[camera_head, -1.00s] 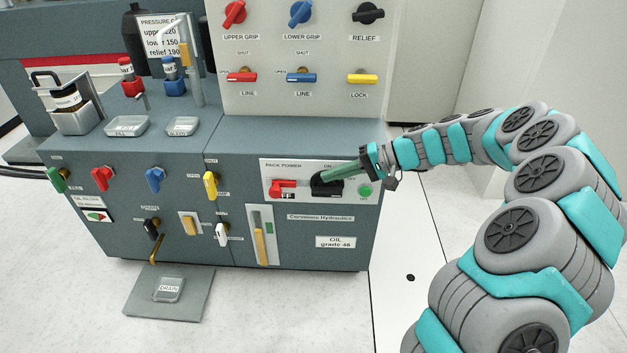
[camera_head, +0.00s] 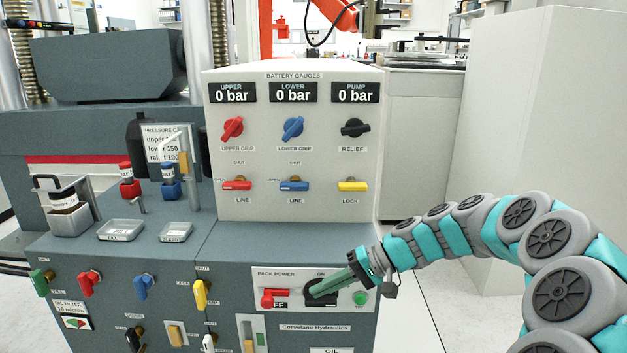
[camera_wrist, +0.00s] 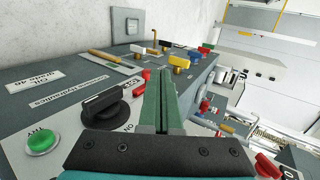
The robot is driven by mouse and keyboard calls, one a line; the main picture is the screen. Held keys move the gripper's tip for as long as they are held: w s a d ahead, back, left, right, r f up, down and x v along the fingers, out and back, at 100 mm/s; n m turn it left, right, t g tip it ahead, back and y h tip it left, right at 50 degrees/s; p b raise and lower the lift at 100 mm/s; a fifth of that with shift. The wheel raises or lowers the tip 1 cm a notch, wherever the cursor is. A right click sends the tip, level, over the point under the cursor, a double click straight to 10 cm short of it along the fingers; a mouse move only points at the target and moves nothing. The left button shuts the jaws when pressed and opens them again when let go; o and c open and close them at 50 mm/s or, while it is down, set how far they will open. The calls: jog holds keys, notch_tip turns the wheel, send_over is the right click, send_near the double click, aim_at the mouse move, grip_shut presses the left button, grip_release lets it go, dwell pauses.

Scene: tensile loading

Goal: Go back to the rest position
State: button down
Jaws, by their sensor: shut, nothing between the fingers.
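My gripper (camera_head: 331,288) is shut and empty, its green fingers together in front of the pack power panel (camera_head: 262,278) in the head view. The fingertips overlap the black rotary knob (camera_head: 318,284) in that view. In the wrist view my gripper (camera_wrist: 160,95) points past the black knob (camera_wrist: 105,106), which stands to its left. A gap shows between knob and fingers there; whether they touch elsewhere I cannot tell. The green round light (camera_wrist: 43,143) is at the lower left. My arm reaches in from the right of the head view.
The red pack switch (camera_head: 274,298) sits left of the black knob. Above stands the gauge box (camera_head: 294,75), with three displays reading 0 bar and several coloured valves. Clear trays (camera_head: 121,230) lie on the cabinet top. Open floor (camera_head: 420,285) is right of the cabinet.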

jog(key=s+a+r+n+g+h+p, duration=0.1)
jog(key=s+r+n+g+h, duration=0.2)
jog(key=s, duration=1.3)
jog(key=s+d+f+m+h+p, duration=0.1)
jog(key=s+d+h, duration=0.3)
jog(key=s, duration=0.5)
jog(key=s+d+f+m+t+h+p, duration=0.1)
jog(key=s+d+h, duration=0.3)
jog(key=s+d, duration=0.5)
jog(key=shift+s+d+f+m+h, duration=0.2)
jog(key=shift+s+m+h, duration=0.1)
jog(key=shift+s+m, duration=0.3)
